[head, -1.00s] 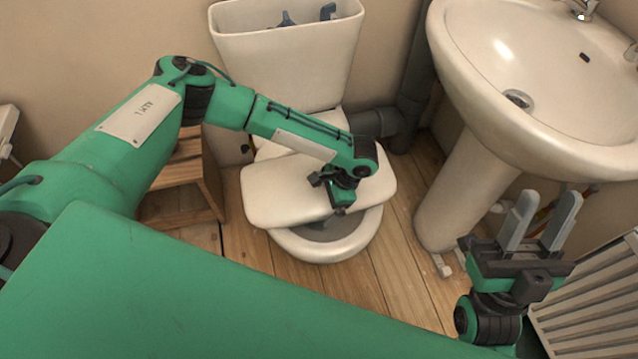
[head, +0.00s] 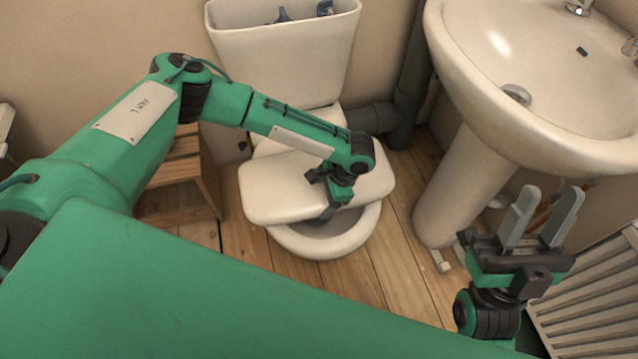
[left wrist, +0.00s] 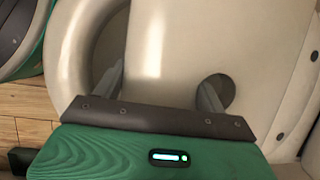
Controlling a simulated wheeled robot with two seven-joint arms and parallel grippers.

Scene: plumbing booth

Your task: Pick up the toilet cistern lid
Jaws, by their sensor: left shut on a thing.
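The white cistern lid (head: 268,190) lies across the toilet bowl (head: 318,246), clear of the open cistern (head: 283,62). My left gripper (head: 330,208) is over the lid's right part, pointing down, and shut on it. In the left wrist view the lid (left wrist: 165,50) passes between the two fingers of the left gripper (left wrist: 160,88), one on each side. The fingertips are partly hidden there, and I cannot see a clear gap between lid and bowl. My right gripper (head: 538,215) is open and empty, near the basin pedestal.
The basin (head: 540,105) and its pedestal (head: 465,190) stand to the right of the toilet. A wooden stool (head: 180,185) is on the left behind my left arm. A grey pipe (head: 400,100) runs beside the cistern. A slatted white radiator (head: 590,295) is at lower right.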

